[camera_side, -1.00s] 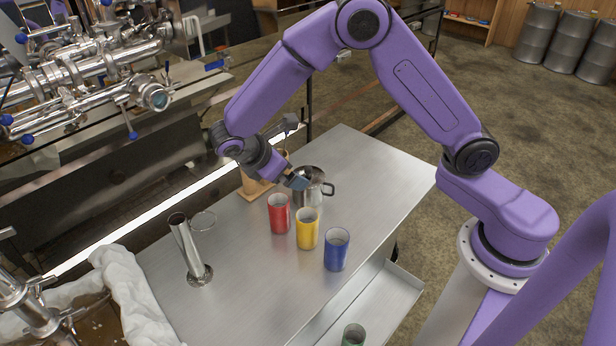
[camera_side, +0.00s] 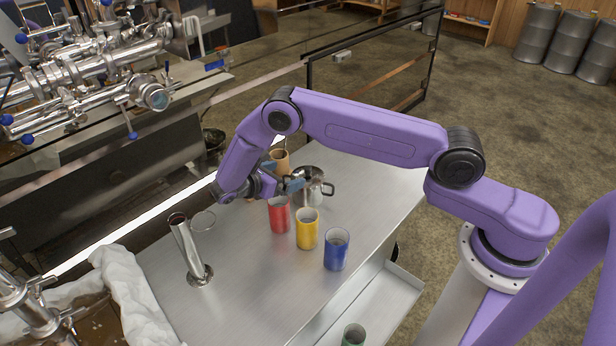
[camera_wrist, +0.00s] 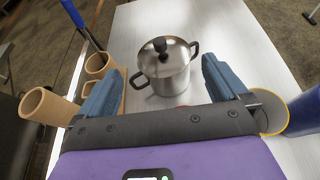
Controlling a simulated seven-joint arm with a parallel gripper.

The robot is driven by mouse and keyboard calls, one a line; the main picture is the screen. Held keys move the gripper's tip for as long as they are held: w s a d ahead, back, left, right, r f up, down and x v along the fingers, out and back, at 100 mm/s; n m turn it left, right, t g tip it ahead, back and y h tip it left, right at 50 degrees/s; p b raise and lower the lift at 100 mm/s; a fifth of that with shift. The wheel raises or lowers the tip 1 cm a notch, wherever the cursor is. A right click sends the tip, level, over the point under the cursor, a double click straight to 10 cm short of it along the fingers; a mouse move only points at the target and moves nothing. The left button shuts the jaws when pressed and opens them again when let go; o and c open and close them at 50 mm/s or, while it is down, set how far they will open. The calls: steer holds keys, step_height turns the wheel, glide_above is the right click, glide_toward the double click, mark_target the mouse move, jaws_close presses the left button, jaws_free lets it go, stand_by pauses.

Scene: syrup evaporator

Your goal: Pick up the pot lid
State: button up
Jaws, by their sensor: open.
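The pot lid (camera_wrist: 162,52) is a steel disc with a black knob, resting on the steel pot (camera_wrist: 168,82). In the side view the pot (camera_side: 314,192) stands upright on the metal table behind the red and yellow cups, and the lid (camera_side: 309,174) is hard to make out. My gripper (camera_wrist: 163,66) is open and empty, its blue fingers spread to the left and right of the pot in the wrist view. In the side view my gripper (camera_side: 283,177) is just left of the pot, with fingers pointing towards it. I cannot tell whether a finger touches it.
Red (camera_side: 279,214), yellow (camera_side: 307,229) and blue (camera_side: 336,250) cups stand in a row close to the pot. Tan cups (camera_wrist: 98,64) are left of the pot in the wrist view. A steel tube (camera_side: 190,250) stands at the table's left. The table right of the pot is clear.

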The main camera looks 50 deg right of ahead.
mark_target(307, 172)
steer(key=x, duration=1.3)
steer(key=shift+s+d+f, duration=0.1)
steer(key=shift+s+f, duration=0.05)
steer(key=shift+f, duration=0.1)
steer(key=c, duration=1.7)
steer(key=shift+s+f, duration=0.1)
steer(key=shift+s, duration=0.05)
jaws_close()
